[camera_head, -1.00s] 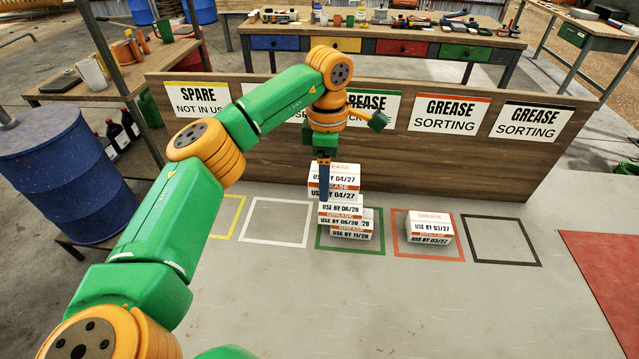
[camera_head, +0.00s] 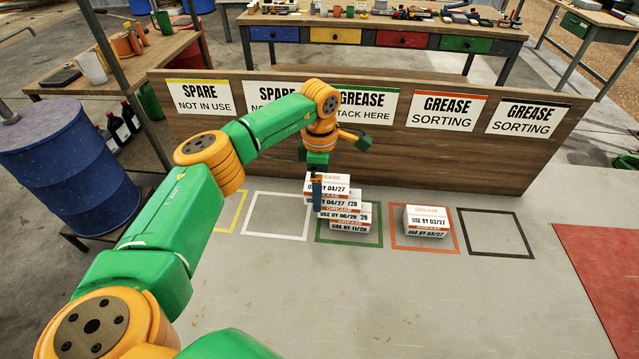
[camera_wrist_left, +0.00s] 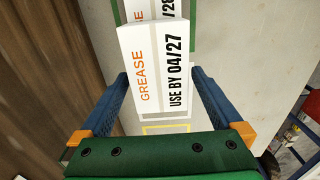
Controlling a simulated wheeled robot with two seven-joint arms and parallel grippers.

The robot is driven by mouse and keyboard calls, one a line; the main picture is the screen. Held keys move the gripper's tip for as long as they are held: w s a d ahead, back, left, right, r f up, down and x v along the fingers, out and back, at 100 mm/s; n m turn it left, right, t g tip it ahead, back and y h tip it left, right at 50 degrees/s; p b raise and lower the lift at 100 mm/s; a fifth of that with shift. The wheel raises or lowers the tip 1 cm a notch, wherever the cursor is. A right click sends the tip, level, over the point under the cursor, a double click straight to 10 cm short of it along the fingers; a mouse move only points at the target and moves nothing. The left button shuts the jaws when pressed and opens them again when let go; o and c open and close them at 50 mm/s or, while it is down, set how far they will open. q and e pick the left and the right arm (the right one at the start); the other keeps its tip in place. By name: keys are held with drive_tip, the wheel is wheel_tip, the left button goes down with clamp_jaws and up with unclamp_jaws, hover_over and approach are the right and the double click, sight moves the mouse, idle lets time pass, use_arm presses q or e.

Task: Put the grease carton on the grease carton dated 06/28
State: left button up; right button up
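My left gripper (camera_head: 317,192) points down, with its blue fingers on either side of a white grease carton (camera_head: 335,180) marked USE BY 04/27. In the left wrist view this carton (camera_wrist_left: 158,62) fills the space between the fingers (camera_wrist_left: 160,82). Below it is the carton marked 06/28 (camera_head: 340,216), its top label mostly covered. The held carton sits offset to the left over it; whether they touch I cannot tell. A carton marked 11/29 (camera_head: 350,228) is at the bottom, inside the green floor square (camera_head: 377,243). My right gripper is not in view.
A carton marked 03/27 (camera_head: 428,222) stands in the orange square (camera_head: 398,246) to the right. The white square (camera_head: 275,238) and black square (camera_head: 498,254) are empty. A wooden sign board (camera_head: 400,165) stands behind the stack. A blue barrel (camera_head: 65,175) is at the left.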

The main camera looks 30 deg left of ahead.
use_arm(q)
drive_tip(key=shift+r, duration=0.25)
wheel_tip(320, 180, up, 5)
drive_tip(key=shift+b, duration=0.7)
wheel_tip(320, 180, up, 7)
drive_tip(key=shift+f, duration=0.1)
